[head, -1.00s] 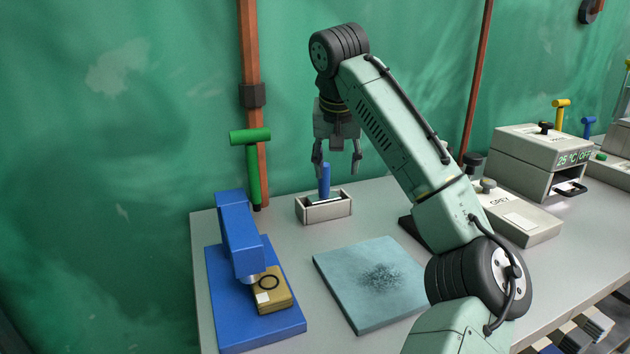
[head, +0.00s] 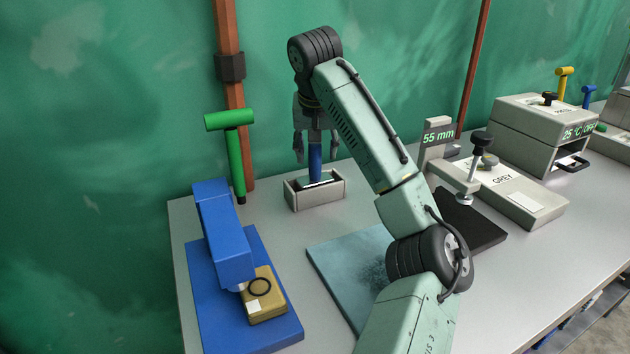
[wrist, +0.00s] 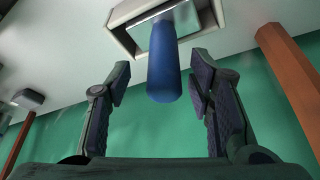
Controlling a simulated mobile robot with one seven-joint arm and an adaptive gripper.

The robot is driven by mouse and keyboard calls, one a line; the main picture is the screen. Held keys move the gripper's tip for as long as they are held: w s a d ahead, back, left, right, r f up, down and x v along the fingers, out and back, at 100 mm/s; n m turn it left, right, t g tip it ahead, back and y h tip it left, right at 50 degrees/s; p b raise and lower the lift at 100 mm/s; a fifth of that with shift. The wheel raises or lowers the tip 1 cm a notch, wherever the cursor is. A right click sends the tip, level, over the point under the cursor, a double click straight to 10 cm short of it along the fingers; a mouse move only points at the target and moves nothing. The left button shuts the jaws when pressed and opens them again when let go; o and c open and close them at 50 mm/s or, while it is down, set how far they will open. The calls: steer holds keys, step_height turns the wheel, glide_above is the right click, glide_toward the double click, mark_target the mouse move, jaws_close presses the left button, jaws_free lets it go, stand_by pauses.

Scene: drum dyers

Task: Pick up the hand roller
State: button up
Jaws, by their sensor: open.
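A blue upright handle (head: 315,160), which looks like the hand roller, stands in a small grey open box (head: 330,191) on the bench. Its lower end is down in the box and I cannot see its shape clearly. My gripper (head: 316,151) is above the box, pointing down, with its fingers apart on either side of the handle. In the wrist view the blue handle (wrist: 164,75) lies between the two open fingers of my gripper (wrist: 161,82), with gaps visible on both sides.
A blue press (head: 225,240) with a tan block (head: 265,305) stands front left. A green T-shaped tool (head: 233,150) is behind it by the post. A teal slab (head: 345,270) lies in front of the box. Grey instruments (head: 510,185) stand at right; a green curtain hangs behind.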

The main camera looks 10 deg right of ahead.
mark_target(315, 172)
steer(key=shift+p+x, duration=0.45)
steer(key=shift+x, duration=1.45)
steer(key=shift+w+a, duration=0.1)
steer(key=shift+a, duration=0.05)
steer(key=shift+c, duration=0.6)
jaws_close()
